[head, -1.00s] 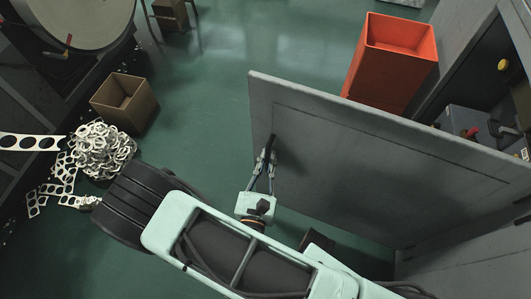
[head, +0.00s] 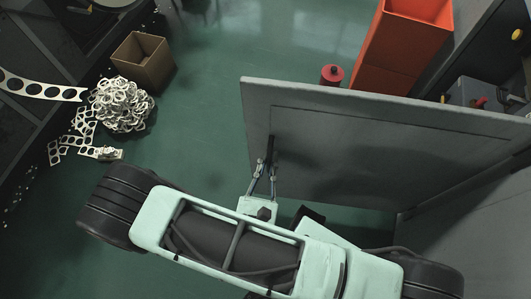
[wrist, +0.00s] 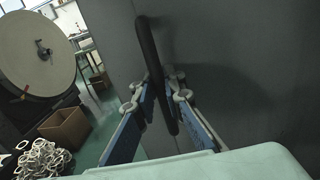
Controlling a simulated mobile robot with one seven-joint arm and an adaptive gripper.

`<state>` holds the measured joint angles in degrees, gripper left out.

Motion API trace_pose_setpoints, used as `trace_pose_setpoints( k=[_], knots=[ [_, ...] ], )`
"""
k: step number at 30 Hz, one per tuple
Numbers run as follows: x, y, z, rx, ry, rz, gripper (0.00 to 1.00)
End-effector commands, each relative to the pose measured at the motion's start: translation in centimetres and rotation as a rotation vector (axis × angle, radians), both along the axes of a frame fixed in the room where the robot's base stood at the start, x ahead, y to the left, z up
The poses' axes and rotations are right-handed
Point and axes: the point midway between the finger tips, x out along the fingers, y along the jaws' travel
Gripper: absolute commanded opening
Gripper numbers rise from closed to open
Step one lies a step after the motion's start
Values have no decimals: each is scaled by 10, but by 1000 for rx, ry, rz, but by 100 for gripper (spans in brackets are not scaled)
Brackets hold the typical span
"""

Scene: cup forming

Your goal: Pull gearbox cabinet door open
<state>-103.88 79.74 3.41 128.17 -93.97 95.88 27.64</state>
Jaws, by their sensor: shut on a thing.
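My gripper (head: 266,168) is shut on the handle. In the wrist view my gripper (wrist: 160,98) has its blue-sided fingers on both sides of the black handle (wrist: 150,50), and the door (wrist: 240,70) fills the right part.
A tall orange bin (head: 400,45) and a red cylinder (head: 331,76) stand behind the door. A cardboard box (head: 143,62) and a heap of metal rings (head: 121,105) with perforated strips lie at the left. Green floor between them and the door is clear.

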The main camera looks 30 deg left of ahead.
Motion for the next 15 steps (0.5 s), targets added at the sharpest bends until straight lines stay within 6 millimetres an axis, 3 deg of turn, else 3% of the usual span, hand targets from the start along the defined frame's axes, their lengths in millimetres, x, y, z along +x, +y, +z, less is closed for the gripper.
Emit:
trace_pose_setpoints(
  k=[15],
  knots=[
    [-2, -7, -1, -2, 2, -12, 0]
  ],
)
